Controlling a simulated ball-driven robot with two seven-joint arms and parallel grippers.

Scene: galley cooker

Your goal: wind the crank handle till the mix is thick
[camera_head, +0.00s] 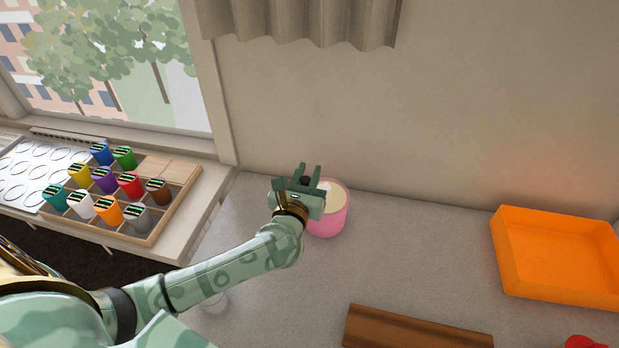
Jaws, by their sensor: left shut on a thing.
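A pink pot (328,223) stands on the grey counter near the back wall. A pale cream mix (336,196) shows inside it, and I cannot tell how thick it is. My left gripper (309,174) is over the left part of the pot's rim. It is shut on a small dark knob, the end of the crank handle (306,181). The rest of the crank is hidden behind the gripper and wrist. My right gripper is not in view.
An orange tray (510,282) is at the right and a brown wooden board (415,332) at the front. A red thing (583,342) is cut off at the lower right. A wooden rack (160,222) of several coloured cups stands by the window. Counter between pot and tray is clear.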

